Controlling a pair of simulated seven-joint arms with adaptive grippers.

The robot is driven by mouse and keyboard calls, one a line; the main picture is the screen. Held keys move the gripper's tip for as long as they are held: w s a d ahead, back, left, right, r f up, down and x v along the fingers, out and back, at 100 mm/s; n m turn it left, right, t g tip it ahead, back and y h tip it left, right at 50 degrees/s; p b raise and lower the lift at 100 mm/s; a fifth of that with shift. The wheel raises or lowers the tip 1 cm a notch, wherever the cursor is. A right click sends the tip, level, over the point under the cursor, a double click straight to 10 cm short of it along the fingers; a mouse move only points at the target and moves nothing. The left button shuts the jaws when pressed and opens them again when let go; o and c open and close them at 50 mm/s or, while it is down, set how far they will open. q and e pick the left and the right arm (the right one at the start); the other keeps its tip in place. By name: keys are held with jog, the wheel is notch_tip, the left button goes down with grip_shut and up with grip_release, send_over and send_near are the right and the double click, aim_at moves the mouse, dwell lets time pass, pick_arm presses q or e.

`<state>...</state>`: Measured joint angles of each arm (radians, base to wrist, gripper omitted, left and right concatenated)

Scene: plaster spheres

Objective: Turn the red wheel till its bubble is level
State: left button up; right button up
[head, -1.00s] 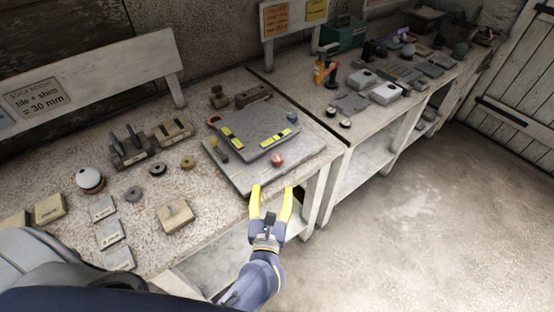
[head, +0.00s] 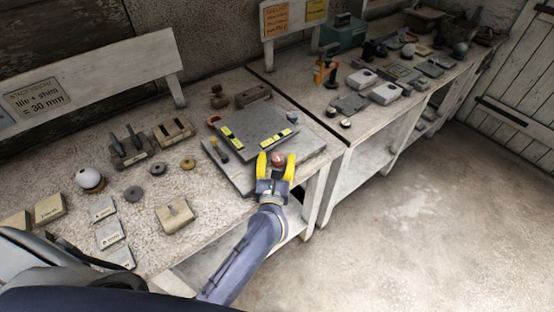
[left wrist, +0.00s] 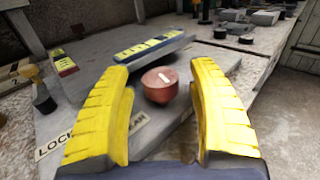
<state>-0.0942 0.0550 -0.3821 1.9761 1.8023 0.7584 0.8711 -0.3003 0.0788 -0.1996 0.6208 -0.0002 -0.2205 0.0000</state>
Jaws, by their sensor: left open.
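The red wheel (head: 278,159) stands at the front corner of the grey levelling plate (head: 240,180). In the left wrist view the red wheel (left wrist: 160,84) is a round knob with a pale mark on top. My left gripper (head: 276,162) is open, its yellow fingers on either side of the wheel; in the left wrist view the fingers (left wrist: 163,100) show a gap to the wheel on both sides. Yellow bubble vials (head: 279,139) lie on the upper plate (head: 258,126); I cannot read their bubbles. My right gripper is not in view.
A black-and-yellow knob (head: 222,155) stands at the plate's left. A white ball (head: 88,178), label tiles (head: 108,235) and a beige block (head: 174,214) lie on the left bench. Grey and white boxes (head: 386,93) crowd the far bench.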

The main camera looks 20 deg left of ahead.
pick_arm(q)
jog(key=c, duration=1.2)
jog(key=shift+o, duration=0.2)
jog(key=shift+w+d+n+g+y, duration=0.1)
jog(key=shift+n+g+y, duration=0.35)
jog(key=shift+n+y, duration=0.6)
jog(key=shift+n+g+y, duration=0.45)
jog(key=shift+n+y, duration=0.2)
jog(key=shift+y, duration=0.8)
jog(key=o, duration=1.2)
jog(key=shift+c, duration=0.2)
